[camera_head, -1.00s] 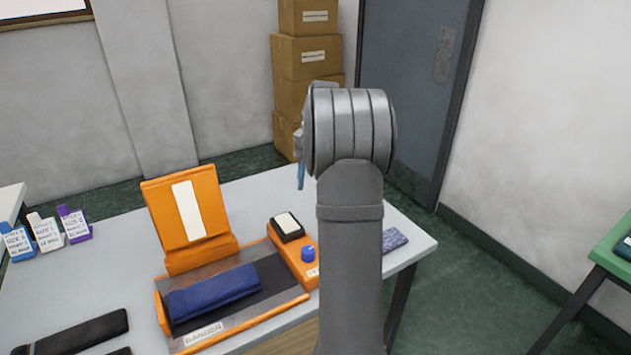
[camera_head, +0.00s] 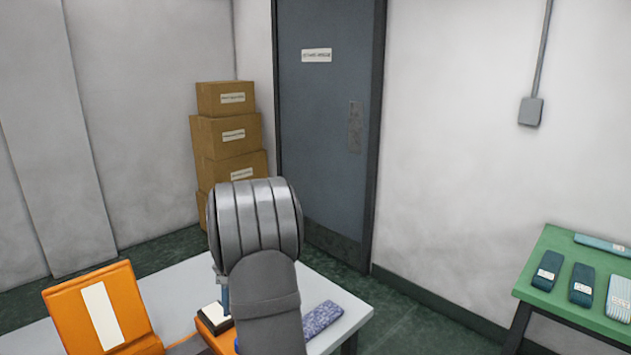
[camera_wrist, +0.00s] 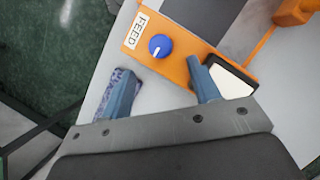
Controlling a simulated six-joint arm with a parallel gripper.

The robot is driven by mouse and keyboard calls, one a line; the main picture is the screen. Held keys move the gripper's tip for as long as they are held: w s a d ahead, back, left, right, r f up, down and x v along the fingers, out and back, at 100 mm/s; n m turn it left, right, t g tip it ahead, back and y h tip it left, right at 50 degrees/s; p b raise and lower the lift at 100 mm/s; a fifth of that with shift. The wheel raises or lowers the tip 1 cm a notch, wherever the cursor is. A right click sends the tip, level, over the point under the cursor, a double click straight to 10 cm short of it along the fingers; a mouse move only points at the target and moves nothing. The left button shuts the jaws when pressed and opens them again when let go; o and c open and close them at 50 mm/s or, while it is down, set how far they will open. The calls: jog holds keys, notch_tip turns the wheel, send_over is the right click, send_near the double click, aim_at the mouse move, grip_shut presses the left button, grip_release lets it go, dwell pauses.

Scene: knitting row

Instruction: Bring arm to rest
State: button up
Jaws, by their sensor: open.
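My gripper (camera_wrist: 162,68) is open in the wrist view, its two blue fingers apart with nothing between them. It hangs over the orange feed unit (camera_wrist: 176,66) with its blue knob (camera_wrist: 160,46), label and white-topped pad (camera_wrist: 230,80). How high it is above them is hard to tell. In the head view my grey arm stands in front and hides most of the gripper; only a bit of blue finger (camera_head: 225,297) shows. A speckled blue-purple piece (camera_head: 321,318) lies on the table near the right corner, and shows beside the left finger in the wrist view (camera_wrist: 118,84).
An orange upright panel (camera_head: 90,297) with a white strip stands on the pale table (camera_head: 345,310), left of my arm. A green table (camera_head: 550,260) at the right holds several folded bands (camera_head: 582,284). Cardboard boxes (camera_head: 228,140) and a grey door (camera_head: 322,120) are behind.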

jog(key=x, duration=0.7)
jog(key=shift+s+f, duration=0.2)
jog(key=shift+f, duration=0.1)
jog(key=v, duration=1.8)
jog(key=x, duration=1.8)
jog(key=n, duration=0.2)
jog(key=n+h, duration=0.1)
jog(key=n, duration=0.1)
jog(key=shift+a+h, duration=0.2)
jog(key=shift+h, duration=0.1)
jog(key=n+t+h, duration=0.1)
jog(key=n, duration=0.3)
jog(key=shift+s+a, duration=0.1)
jog(key=n+t+h, duration=0.1)
jog(key=n, duration=0.3)
jog(key=shift+s+n, duration=0.1)
jog(key=shift+n, duration=0.2)
jog(key=shift+n+t+h, duration=0.5)
jog(key=shift+n+t, duration=0.3)
jog(key=shift+n, duration=0.9)
